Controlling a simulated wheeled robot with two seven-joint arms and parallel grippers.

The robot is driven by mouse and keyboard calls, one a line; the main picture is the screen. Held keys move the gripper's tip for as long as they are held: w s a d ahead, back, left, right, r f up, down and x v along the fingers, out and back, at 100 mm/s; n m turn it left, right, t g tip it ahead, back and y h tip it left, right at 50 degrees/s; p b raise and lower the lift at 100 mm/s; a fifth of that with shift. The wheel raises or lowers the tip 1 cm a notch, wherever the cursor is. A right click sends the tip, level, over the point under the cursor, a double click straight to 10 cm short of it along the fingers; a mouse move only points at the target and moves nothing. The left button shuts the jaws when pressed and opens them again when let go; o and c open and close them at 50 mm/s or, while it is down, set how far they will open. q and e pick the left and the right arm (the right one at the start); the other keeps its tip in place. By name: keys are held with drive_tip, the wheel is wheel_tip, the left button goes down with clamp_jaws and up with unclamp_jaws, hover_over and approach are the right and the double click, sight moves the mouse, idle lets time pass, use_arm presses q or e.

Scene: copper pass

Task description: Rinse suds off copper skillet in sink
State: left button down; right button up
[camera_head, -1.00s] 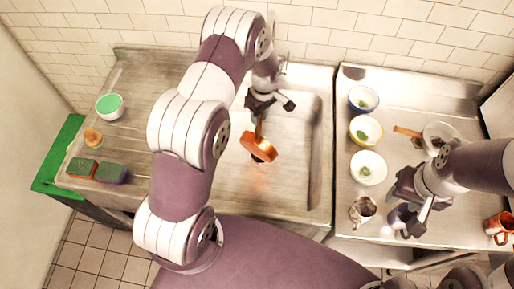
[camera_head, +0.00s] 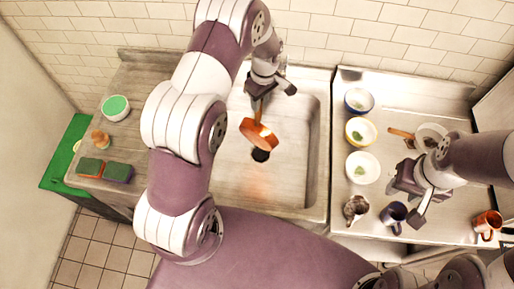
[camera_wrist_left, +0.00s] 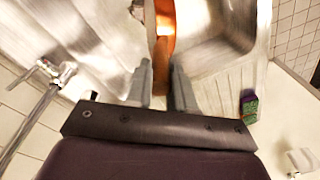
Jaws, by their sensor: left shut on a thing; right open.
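The copper skillet (camera_head: 259,134) hangs tilted over the sink basin (camera_head: 285,180), near the dark drain (camera_head: 260,156). My left gripper (camera_head: 257,98) is shut on its handle. In the left wrist view the skillet (camera_wrist_left: 165,25) shows edge-on beyond the fingers of that gripper (camera_wrist_left: 165,80). I cannot make out suds on it. A tap (camera_wrist_left: 52,75) stands at the left of the wrist view; I cannot tell whether water runs. My right gripper (camera_head: 420,205) is open and empty above the right counter, beside a dark blue mug (camera_head: 393,214).
Several bowls (camera_head: 362,167), a metal cup (camera_head: 356,208), a wooden-handled pan (camera_head: 402,134) and a copper mug (camera_head: 487,222) stand on the right counter. The left counter holds sponges (camera_head: 118,172), a brush (camera_head: 100,138) and a bowl of green liquid (camera_head: 116,107).

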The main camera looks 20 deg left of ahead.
use_arm(q)
drive_tip(key=shift+r+p, duration=2.1)
drive_tip(key=shift+r, duration=1.55)
drive_tip(key=shift+w+r, duration=0.1)
drive_tip(key=shift+r, duration=1.95)
drive_tip(key=shift+f, duration=0.1)
